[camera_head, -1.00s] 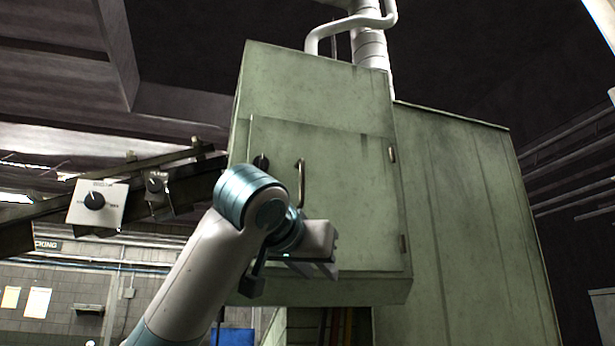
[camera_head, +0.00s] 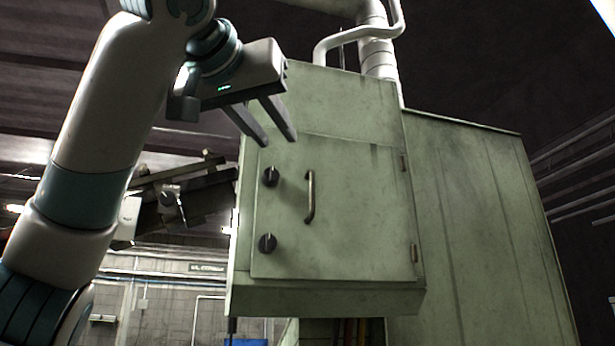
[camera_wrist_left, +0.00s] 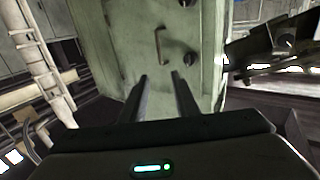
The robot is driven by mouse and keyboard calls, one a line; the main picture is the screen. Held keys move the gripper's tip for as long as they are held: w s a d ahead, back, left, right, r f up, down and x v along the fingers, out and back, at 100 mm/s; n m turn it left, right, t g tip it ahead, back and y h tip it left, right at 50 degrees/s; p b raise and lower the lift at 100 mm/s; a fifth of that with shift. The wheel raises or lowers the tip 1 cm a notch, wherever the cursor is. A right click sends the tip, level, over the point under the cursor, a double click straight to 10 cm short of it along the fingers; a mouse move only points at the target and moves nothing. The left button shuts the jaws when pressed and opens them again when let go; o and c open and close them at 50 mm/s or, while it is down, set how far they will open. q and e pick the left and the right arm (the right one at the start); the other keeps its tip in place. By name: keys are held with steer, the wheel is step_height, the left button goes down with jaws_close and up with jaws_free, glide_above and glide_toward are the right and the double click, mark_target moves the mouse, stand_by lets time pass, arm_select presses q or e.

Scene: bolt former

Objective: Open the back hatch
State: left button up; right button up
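The back hatch (camera_head: 350,220) is a pale green door on the green cabinet, and it looks closed. It has a bar handle (camera_head: 310,196) and two dark knobs, an upper one (camera_head: 270,176) and a lower one (camera_head: 267,243), along its left side. Hinges (camera_head: 404,162) sit on its right edge. My left gripper (camera_head: 268,140) is open and empty, above and left of the handle, apart from the door. In the left wrist view its fingers (camera_wrist_left: 160,80) spread below the handle (camera_wrist_left: 159,46) and the knobs (camera_wrist_left: 190,59). My right gripper is not in view.
White pipes (camera_head: 362,45) rise above the cabinet. A dark beam with a grey control box (camera_head: 170,205) stands left of the cabinet. The green cabinet side (camera_head: 480,220) extends to the right. Open space lies in front of the hatch.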

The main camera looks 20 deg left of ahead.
arm_select(q)
steer(key=shift+w, duration=0.15)
steer(key=p, duration=0.9)
glide_toward(311, 181)
steer(key=w, duration=0.6)
steer(key=shift+w+r, duration=0.1)
steer(key=shift+w, duration=0.05)
steer(key=shift+w+p, duration=0.4)
steer(key=shift+w, duration=0.3)
